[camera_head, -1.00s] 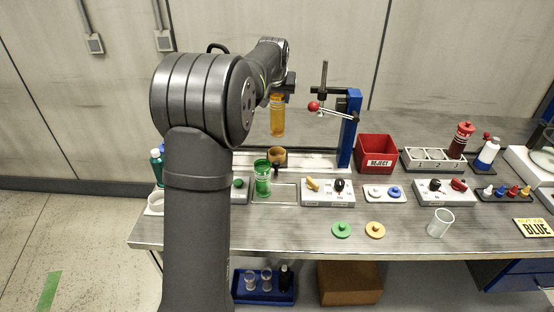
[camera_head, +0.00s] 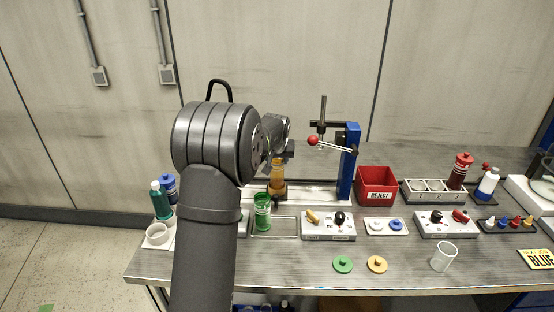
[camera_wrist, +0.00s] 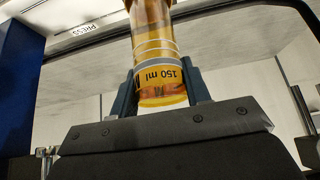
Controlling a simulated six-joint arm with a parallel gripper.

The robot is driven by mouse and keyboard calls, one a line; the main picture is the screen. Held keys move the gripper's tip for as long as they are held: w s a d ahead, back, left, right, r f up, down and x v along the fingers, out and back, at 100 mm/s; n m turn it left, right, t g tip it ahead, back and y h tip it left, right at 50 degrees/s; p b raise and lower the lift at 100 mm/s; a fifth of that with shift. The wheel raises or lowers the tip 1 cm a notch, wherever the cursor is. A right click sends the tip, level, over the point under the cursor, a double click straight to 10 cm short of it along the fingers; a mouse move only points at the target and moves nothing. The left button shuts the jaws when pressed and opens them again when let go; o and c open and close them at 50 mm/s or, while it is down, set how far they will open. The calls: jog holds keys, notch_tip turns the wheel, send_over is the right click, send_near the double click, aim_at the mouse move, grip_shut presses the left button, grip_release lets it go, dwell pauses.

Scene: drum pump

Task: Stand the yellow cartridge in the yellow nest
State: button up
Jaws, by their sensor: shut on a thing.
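The yellow cartridge (camera_head: 277,171) is a clear amber cylinder, held upright under my gripper (camera_head: 282,151). In the wrist view the cartridge (camera_wrist: 160,80) stands between the two dark fingers of my gripper (camera_wrist: 160,92), and its yellow band reads "150 ml". The cartridge's lower end meets or overlaps the nest in the head view. I cannot tell how deep it sits or whether it touches the floor of the nest.
A green cartridge (camera_head: 262,211) stands close in front of the nest. The blue press column (camera_head: 348,165) with a red-knobbed lever (camera_head: 313,140) rises to the right. A red reject bin (camera_head: 376,186) is beyond it. The front bench has some free room.

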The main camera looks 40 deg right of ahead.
jog(key=shift+f, duration=0.15)
jog(key=o, duration=1.2)
jog(key=shift+r, duration=0.3)
jog(key=v, duration=1.1)
jog(key=shift+s+a+r, duration=0.2)
jog(key=shift+r, duration=0.1)
